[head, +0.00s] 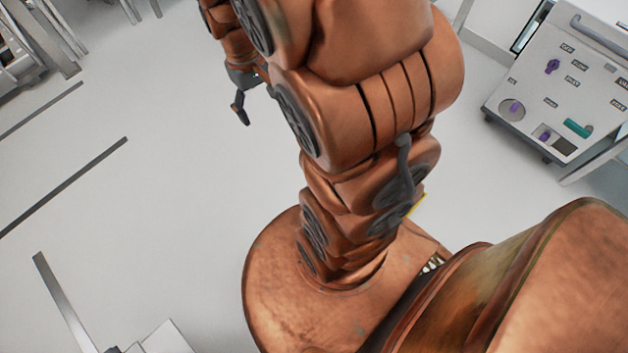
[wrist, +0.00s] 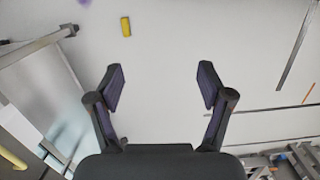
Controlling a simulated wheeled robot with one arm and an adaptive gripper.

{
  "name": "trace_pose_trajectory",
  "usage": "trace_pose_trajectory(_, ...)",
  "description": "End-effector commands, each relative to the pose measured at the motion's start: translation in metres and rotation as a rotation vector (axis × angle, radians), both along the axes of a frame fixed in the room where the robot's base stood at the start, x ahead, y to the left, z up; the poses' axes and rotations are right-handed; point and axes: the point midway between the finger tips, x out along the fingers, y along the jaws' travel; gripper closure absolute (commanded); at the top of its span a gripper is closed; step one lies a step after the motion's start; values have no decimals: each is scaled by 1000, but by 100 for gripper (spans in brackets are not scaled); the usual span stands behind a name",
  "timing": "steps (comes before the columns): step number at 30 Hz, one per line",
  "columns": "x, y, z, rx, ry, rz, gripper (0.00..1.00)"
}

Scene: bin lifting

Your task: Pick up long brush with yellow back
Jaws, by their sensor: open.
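A small yellow block-like object (wrist: 126,27) lies on the pale floor near the top of the wrist view, left of centre. It may be the brush with the yellow back, but it is too small to tell, and no bristles show. My gripper (wrist: 161,84) is open and empty in the wrist view, its two dark fingers wide apart, and the yellow object is beyond and apart from them. In the head view, one dark finger of my gripper (head: 241,108) shows past my arm. A thin yellow edge (head: 418,205) shows there behind my arm, mostly hidden.
A grey cabinet (head: 548,112) with purple knobs and a handle stands at the upper right of the head view. Dark strips (head: 65,187) cross the floor at left. A frame-like structure (wrist: 45,48) fills the wrist view's left side. The floor between is clear.

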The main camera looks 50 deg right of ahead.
Motion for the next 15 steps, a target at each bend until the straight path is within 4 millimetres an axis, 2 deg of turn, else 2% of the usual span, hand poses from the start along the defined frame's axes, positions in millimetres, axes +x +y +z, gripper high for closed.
trace_pose_trajectory(1,9,-10,-28,0,5,-9,21)
trace_pose_trajectory(11,61,-75,-148,-21,-13,-20,21)
trace_pose_trajectory(15,76,-103,-206,-26,-18,-21,21)
